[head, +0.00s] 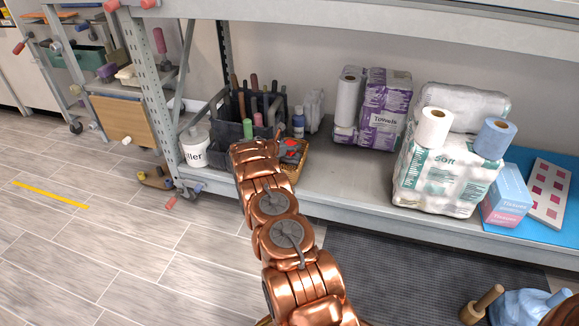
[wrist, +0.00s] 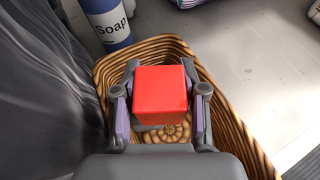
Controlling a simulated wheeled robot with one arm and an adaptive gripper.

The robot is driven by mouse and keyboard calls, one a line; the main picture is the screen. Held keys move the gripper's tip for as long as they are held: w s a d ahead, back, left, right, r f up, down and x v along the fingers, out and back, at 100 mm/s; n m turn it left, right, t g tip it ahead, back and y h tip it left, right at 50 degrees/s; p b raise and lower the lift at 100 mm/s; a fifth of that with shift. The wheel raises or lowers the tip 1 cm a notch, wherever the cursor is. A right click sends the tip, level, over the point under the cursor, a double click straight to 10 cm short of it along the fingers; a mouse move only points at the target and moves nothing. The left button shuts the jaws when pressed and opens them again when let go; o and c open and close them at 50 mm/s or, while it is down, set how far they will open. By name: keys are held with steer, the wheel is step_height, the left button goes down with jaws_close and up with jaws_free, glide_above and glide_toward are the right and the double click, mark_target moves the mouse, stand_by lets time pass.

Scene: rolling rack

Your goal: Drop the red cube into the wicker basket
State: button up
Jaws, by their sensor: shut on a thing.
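The red cube (wrist: 161,93) is held between the two fingers of my gripper (wrist: 160,100) in the wrist view. The wicker basket (wrist: 232,117) is woven and tan, and its coiled bottom shows below the cube. The cube is over the basket's opening, and the rim surrounds it in this view. In the head view the basket (head: 298,170) stands on the lower shelf, partly hidden by my arm. My gripper (head: 291,150) is at the basket there, with only a little red visible. The exact height of the cube above the bottom is hard to tell.
A soap bottle (wrist: 106,22) stands just behind the basket. A dark tool caddy (head: 228,132) is close on the left, with a white bucket (head: 194,148) beyond it. Bare shelf (head: 345,180) lies to the right, before the paper goods. The upper shelf (head: 350,17) runs overhead.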

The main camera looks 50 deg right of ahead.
steer(key=shift+f, duration=0.15)
steer(key=o, duration=1.2)
steer(key=shift+o, duration=0.2)
step_height(320, 180, up, 10)
steer(key=shift+r, duration=0.1)
steer(key=shift+a, duration=0.15)
